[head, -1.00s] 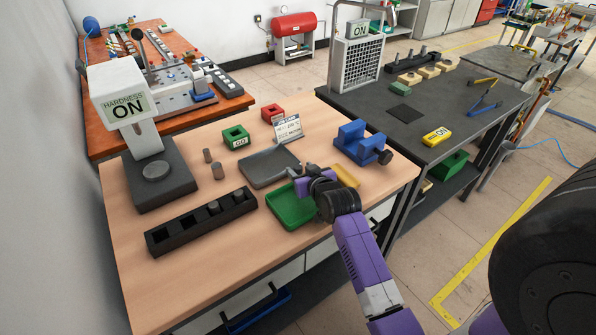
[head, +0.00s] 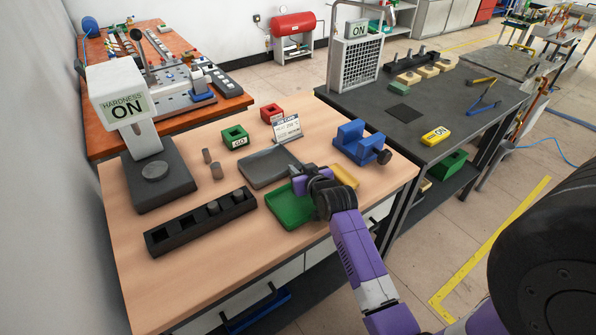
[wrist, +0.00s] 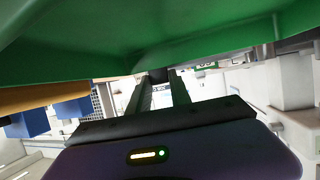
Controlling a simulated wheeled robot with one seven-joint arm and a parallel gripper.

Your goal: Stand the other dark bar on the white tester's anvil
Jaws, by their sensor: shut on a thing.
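My gripper (head: 300,181) is low over the back right of the green tray (head: 288,209). In the wrist view its two dark fingers (wrist: 172,85) are shut on a small dark piece (wrist: 183,75), apparently a dark bar, mostly hidden; the green tray (wrist: 180,35) fills the top of that view. The white tester (head: 125,95) reads HARDNESS ON, and its round anvil (head: 155,171) is bare.
A black rack (head: 178,233) holds bars in some slots. A grey tray (head: 262,171) with a card sign (head: 287,128), green (head: 236,140) and red blocks (head: 271,112), and a blue vise (head: 358,142) stand nearby. Clear tabletop shows between rack and trays.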

